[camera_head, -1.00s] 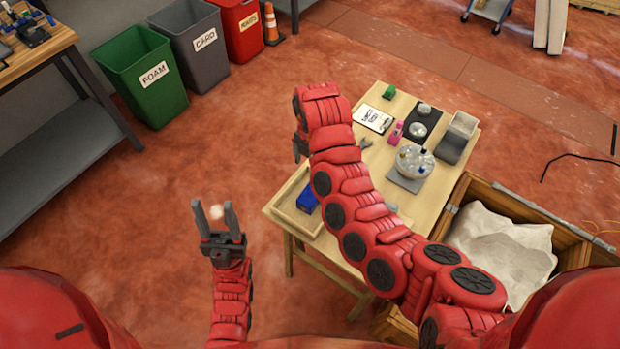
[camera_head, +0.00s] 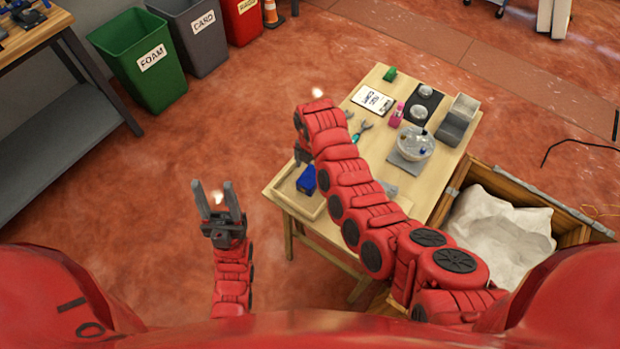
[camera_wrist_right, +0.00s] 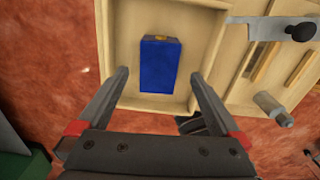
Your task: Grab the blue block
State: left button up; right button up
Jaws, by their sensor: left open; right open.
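The blue block (camera_head: 307,180) lies in a shallow wooden tray (camera_head: 283,196) at the table's near left corner. The right wrist view shows the block (camera_wrist_right: 158,66) from above, in the tray, ahead of the fingertips and between their lines. My right gripper (camera_wrist_right: 165,80) is open and empty, its two fingers apart on either side below the block. In the head view its arm reaches over the table and its fingers are mostly hidden behind the wrist. My left gripper (camera_head: 215,190) is open and empty over the floor, left of the table.
The wooden table (camera_head: 440,185) also holds a clipboard (camera_head: 373,99), a bowl (camera_head: 415,143) on a grey pad, a pink bottle (camera_head: 397,115) and a grey bin (camera_head: 456,125). A wooden crate (camera_head: 571,236) stands at its right. The floor left of the table is clear.

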aim_at(310, 176)
jog(key=shift+s+f+p, duration=0.1)
jog(key=shift+f+p, duration=0.35)
jog(key=shift+f, duration=0.15)
jog(key=shift+s+a+f+p, duration=0.1)
jog(key=shift+f+p, duration=0.05)
jog(key=shift+f, duration=0.3)
jog(key=shift+s+a+f+p, duration=0.1)
jog(key=shift+f+p, duration=0.05)
jog(key=shift+f, duration=0.3)
jog(key=shift+w+f, duration=0.15)
jog(key=shift+f, duration=0.95)
jog(key=shift+c, duration=0.2)
jog(key=shift+r, duration=0.1)
grip_shut()
